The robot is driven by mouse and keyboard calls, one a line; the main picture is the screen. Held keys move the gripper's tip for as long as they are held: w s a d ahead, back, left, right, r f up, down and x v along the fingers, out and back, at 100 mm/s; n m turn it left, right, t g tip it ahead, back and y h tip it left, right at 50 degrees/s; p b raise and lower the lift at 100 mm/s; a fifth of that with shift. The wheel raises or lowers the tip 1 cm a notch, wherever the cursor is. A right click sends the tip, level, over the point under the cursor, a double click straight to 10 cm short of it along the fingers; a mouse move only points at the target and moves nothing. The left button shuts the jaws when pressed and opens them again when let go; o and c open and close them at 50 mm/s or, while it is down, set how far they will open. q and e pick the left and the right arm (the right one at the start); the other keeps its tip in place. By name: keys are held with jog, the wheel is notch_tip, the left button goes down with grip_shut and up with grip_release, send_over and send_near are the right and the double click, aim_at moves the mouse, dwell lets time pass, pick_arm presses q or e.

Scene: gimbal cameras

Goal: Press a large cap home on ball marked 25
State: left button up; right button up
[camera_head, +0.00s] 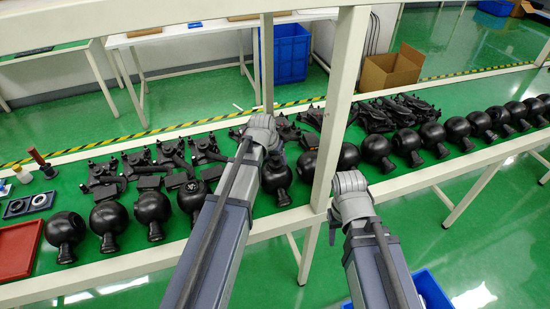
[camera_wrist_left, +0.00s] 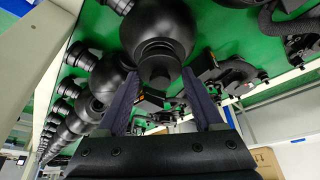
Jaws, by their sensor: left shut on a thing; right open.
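My left gripper (camera_head: 262,130) is over the row of black balls, at the ball (camera_head: 277,176) just left of the white post. No number 25 is legible on this ball. My right gripper (camera_head: 350,186) is open at the bench's front edge, right of the post, with no visible load.
More black balls (camera_head: 109,222) stand along the green bench both ways. Black mechanical parts (camera_head: 105,178) lie behind them. A dark blue tray with rings (camera_head: 17,208) and a red tray (camera_head: 16,252) are at far left. The white post (camera_head: 337,110) stands between my grippers.

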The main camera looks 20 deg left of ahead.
pick_arm(q)
jog(key=shift+f+b, duration=0.85)
jog(key=shift+b, duration=0.05)
jog(key=o, duration=1.3)
jog(key=shift+r, duration=0.1)
jog(key=p+v, duration=0.7)
jog(key=shift+s+r, duration=0.15)
jog(key=shift+r, duration=0.25)
jog(key=s+d+g, duration=0.1)
jog(key=s+d, duration=0.3)
jog(key=s, duration=0.3)
jog(key=s+d+f+m+g+y, duration=0.1)
jog(key=s+d+g, duration=0.1)
jog(key=s+d, duration=0.3)
jog(key=s+d+m+g+y, duration=0.1)
jog(key=s+d+g, duration=0.1)
jog(key=s+d, duration=0.3)
jog(key=shift+s+f, duration=0.15)
jog(key=shift+s, duration=0.75)
jog(key=shift+s+f, duration=0.15)
jog(key=shift+s, duration=0.75)
